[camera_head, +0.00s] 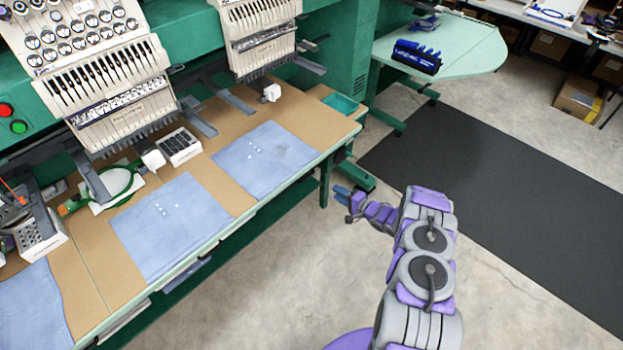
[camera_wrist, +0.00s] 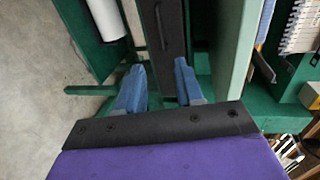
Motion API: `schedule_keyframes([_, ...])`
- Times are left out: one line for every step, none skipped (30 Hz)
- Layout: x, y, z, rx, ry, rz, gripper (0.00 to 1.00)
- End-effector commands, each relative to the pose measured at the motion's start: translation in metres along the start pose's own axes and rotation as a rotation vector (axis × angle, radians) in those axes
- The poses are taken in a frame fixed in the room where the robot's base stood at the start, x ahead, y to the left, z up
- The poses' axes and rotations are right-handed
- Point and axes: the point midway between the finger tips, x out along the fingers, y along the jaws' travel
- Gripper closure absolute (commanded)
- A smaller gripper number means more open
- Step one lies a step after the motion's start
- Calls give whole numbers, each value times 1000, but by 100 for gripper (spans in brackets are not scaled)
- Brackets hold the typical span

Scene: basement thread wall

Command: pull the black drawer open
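The black drawer (camera_wrist: 176,38) shows in the wrist view as a long dark panel at the top centre, with a thin bar handle (camera_wrist: 158,28) on it. The view is turned, so the drawer runs up and down in the picture. My gripper (camera_wrist: 159,72) has its two blue fingers apart, with nothing between the tips. The handle lies ahead of the gap between the fingers, and I see no contact. In the head view my gripper (camera_head: 345,194) is beside the work table's right end, below the tabletop. I cannot make out the drawer's front in the head view.
The work table (camera_head: 85,270) carries blue cloths (camera_head: 175,222) and embroidery machine heads (camera_head: 110,85). Green legs and a white roll (camera_wrist: 103,18) are near the drawer. A black mat (camera_head: 490,180) and bare concrete floor lie to the right of the table.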

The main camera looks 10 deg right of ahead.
Motion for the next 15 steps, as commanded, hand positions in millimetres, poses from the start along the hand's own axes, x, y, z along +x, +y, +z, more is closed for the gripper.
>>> schedule_keyframes([8,1,2,-1,-3,-1,63])
schedule_keyframes([13,1,2,-1,-3,-1,63])
schedule_keyframes([20,1,2,-1,-4,-2,63])
schedule_keyframes([26,2,2,-2,-3,-2,63])
schedule_keyframes([32,2,1,-2,-3,-2,63])
schedule_keyframes([40,2,1,-4,-3,-2,63])
schedule_keyframes([46,1,1,-5,-2,-2,63])
schedule_keyframes([52,2,1,-3,-1,-2,63])
schedule_keyframes([60,3,1,-3,-1,1,63])
schedule_keyframes([66,3,2,-2,-2,2,63])
schedule_keyframes([72,3,3,-2,-3,1,63])
schedule_keyframes([80,2,3,-3,-3,-2,63])
schedule_keyframes([85,2,2,-3,-1,-2,63])
schedule_keyframes([90,2,1,-3,-1,-2,63])
schedule_keyframes([96,2,1,-3,0,-1,63])
